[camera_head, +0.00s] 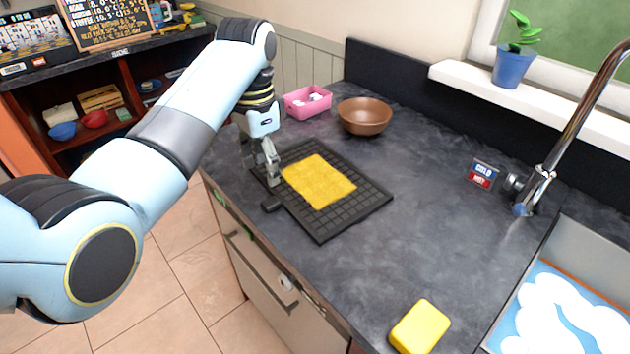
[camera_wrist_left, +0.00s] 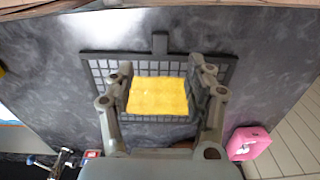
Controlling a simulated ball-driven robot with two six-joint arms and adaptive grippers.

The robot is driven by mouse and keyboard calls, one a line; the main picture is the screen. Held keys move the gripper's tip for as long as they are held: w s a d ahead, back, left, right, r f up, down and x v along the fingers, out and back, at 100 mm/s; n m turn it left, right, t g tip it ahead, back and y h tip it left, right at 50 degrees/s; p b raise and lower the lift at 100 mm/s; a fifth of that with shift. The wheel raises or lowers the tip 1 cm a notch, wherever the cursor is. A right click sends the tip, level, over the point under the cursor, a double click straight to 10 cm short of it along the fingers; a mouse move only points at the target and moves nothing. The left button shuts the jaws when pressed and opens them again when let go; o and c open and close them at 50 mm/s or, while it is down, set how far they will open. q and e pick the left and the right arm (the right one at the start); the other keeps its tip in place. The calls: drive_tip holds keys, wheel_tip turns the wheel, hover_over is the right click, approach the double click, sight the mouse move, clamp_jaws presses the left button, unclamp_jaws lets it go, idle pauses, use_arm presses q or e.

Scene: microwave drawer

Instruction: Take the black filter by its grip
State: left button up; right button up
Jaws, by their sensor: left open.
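The black filter (camera_head: 336,222) is a flat square grid lying on the dark counter, with a yellow cloth-like sheet (camera_head: 318,181) on it. Its short black grip (camera_head: 271,204) sticks out at the near-left edge, toward the counter's front. My left gripper (camera_head: 271,178) is open above the filter's left side, beside the yellow sheet and short of the grip. In the left wrist view the filter (camera_wrist_left: 92,66) lies below my open fingers (camera_wrist_left: 161,72), with the yellow sheet between them. The grip (camera_wrist_left: 160,43) stands out past the fingertips, clear of them. My right gripper is not in view.
A pink basket (camera_head: 307,102) and a brown bowl (camera_head: 364,116) stand behind the filter. A yellow sponge (camera_head: 420,327) lies at the front right. The sink and faucet (camera_head: 545,185) are at the right.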

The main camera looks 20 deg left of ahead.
sight(267, 204)
use_arm(q)
drive_tip(key=f, duration=0.9)
drive_tip(key=shift+s+a+p, duration=0.15)
drive_tip(key=shift+s+p, duration=0.05)
drive_tip(key=shift+p, duration=0.2)
clamp_jaws()
